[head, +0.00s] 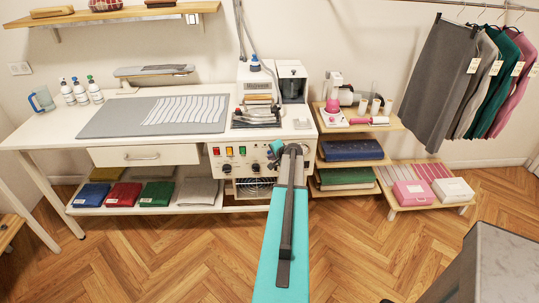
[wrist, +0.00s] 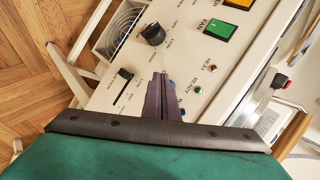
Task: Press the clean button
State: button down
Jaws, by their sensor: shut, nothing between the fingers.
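The white control panel (head: 250,163) is on the front of the ironing station. In the wrist view the panel (wrist: 185,50) fills the upper middle, tilted. It has a green button (wrist: 218,30) marked FAN, an orange button (wrist: 240,3) cut by the top edge, a black knob (wrist: 152,33) and a black slider (wrist: 123,85). A red HEAT light and a green READY light are beside my gripper (wrist: 163,78). My gripper is shut and empty, in front of the lower panel. Small blue parts show beside its fingers, mostly hidden. No label reading clean is legible. Contact with the panel cannot be told.
The iron (head: 257,98) and a machine with a dark tank (head: 292,80) stand above the panel. A grey ironing mat (head: 110,118) lies left on the table. Shelves with pink tools (head: 375,120) stand close on the right.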

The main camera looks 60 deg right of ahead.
jog(key=shift+w+d, duration=0.4)
jog(key=shift+d, duration=0.1)
dwell(0.8)
jog(key=shift+s+a+b, duration=0.1)
jog(key=shift+b, duration=0.2)
jog(key=shift+s+a, duration=0.25)
jog(key=shift+a, duration=0.15)
jog(key=s+a+b, duration=0.2)
jog(key=s+a, duration=0.1)
jog(key=a, duration=0.2)
jog(key=shift+s+b, duration=0.25)
jog(key=shift+b, duration=0.1)
dwell(0.5)
dwell(0.6)
